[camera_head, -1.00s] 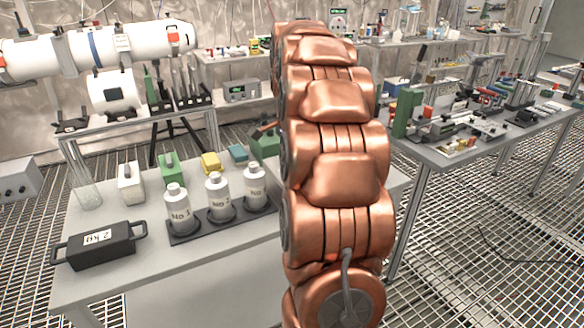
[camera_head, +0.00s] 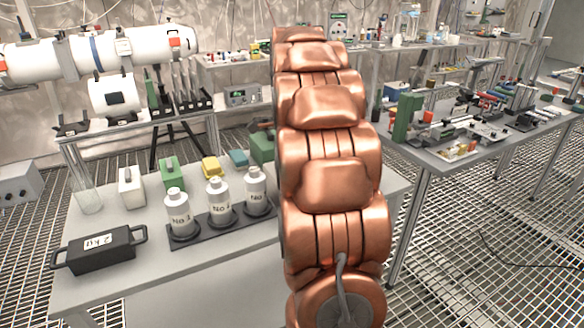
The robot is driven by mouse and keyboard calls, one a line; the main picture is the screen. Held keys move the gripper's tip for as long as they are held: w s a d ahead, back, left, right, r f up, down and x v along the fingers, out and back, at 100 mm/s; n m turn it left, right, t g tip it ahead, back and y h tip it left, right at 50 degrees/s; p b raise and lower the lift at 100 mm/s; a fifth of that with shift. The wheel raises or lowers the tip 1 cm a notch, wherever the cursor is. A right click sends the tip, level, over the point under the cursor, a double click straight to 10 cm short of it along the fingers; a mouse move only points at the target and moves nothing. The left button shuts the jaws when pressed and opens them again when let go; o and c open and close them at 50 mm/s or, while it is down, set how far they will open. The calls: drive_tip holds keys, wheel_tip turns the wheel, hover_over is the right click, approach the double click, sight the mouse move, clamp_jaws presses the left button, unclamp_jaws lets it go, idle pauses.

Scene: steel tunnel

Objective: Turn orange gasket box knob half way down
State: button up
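I cannot pick out an orange gasket box or its knob in the head view. My copper-coloured arm (camera_head: 330,150) rises through the middle of the view and hides what lies behind it. My gripper is not in view. On the near table (camera_head: 190,265) stand a white block (camera_head: 131,187), a green block (camera_head: 172,176), a yellow block (camera_head: 211,167) and a teal block (camera_head: 238,157). A larger green box (camera_head: 263,148) is partly hidden behind my arm.
White labelled bottles (camera_head: 217,204) stand in a dark rack. A black weight (camera_head: 99,251) with handles sits at the near left. A second table (camera_head: 440,158) at the right holds equipment. A white cylinder (camera_head: 80,50) is at the upper left. Grated floor (camera_head: 480,260) lies right.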

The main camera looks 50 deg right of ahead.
drive_tip(key=shift+s+d, duration=0.1)
idle(0.3)
drive_tip(key=o, duration=0.9)
drive_tip(key=shift+c, duration=0.2)
drive_tip(key=o, duration=0.3)
drive_tip(key=shift+r, duration=0.1)
drive_tip(key=shift+r, duration=3.65)
